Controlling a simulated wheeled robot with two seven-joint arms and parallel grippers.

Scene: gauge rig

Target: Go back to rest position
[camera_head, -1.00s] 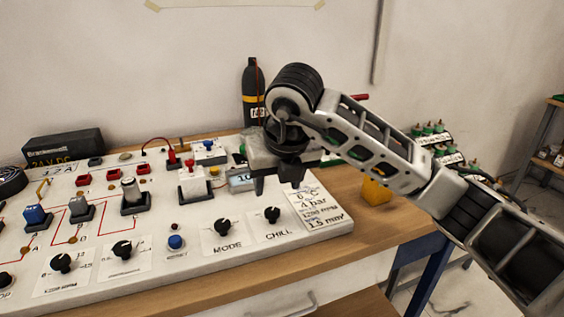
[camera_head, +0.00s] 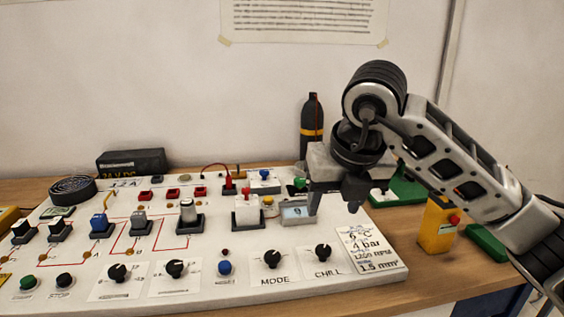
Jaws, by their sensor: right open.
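My right gripper (camera_head: 333,203) hangs above the right rear part of the white gauge panel (camera_head: 210,262), near the small display (camera_head: 295,211). Its jaws are apart and nothing shows between them. My right arm comes in from the right edge and bends down at the wrist. The gripper and arm hide part of the panel's back right corner and the bench behind it. My left gripper is not in view.
The panel carries several switches and knobs, including the MODE knob (camera_head: 272,259) and CHILL knob (camera_head: 323,252). A black bottle (camera_head: 312,125) stands behind. A yellow box with a red button (camera_head: 437,225) is right of the panel. The bench front right is clear.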

